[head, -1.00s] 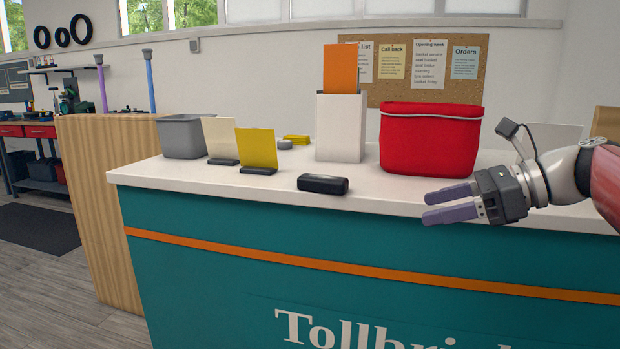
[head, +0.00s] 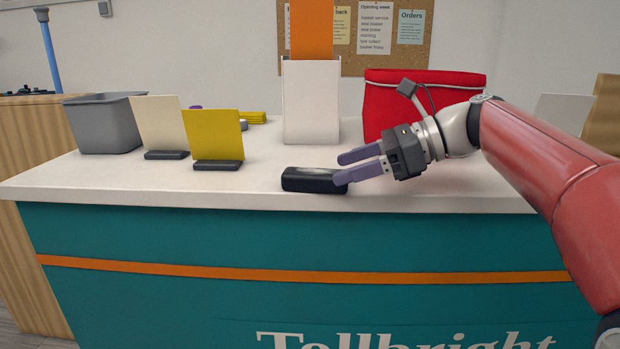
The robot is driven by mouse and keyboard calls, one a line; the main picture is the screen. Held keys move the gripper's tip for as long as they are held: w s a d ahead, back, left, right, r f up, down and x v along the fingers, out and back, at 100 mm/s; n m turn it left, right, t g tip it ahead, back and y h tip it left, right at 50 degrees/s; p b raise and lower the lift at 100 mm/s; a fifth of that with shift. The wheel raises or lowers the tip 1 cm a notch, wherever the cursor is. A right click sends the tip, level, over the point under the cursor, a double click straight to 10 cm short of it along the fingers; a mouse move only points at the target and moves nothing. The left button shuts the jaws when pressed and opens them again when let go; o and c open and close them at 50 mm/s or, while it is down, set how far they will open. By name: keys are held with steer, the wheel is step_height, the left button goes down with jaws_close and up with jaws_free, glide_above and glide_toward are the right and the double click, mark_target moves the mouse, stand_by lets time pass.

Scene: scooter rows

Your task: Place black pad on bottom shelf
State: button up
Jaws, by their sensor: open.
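A black pad (head: 306,181), a rounded block with a shiny top, lies on the white counter top (head: 250,192) near its front edge. My gripper (head: 342,170) comes in from the right with its two purple fingers apart. The fingertips are at the pad's right end, and the nearer finger overlaps that end in the picture. I cannot tell whether the fingers touch the pad. Nothing is held between them. No bottom shelf can be made out in this view.
A white box with an orange card (head: 311,103) and a red bag (head: 385,97) stand behind the gripper. Cream (head: 160,124) and yellow (head: 215,136) cards in black bases and a grey bin (head: 104,124) stand to the left. The counter between yellow card and pad is clear.

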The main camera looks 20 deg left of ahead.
mark_target(325, 171)
steer(key=x, duration=0.6)
steer(key=shift+w+a+f, duration=0.1)
steer(key=shift+w+a, duration=0.1)
steer(key=shift+a, duration=0.15)
steer(key=c, duration=1.2)
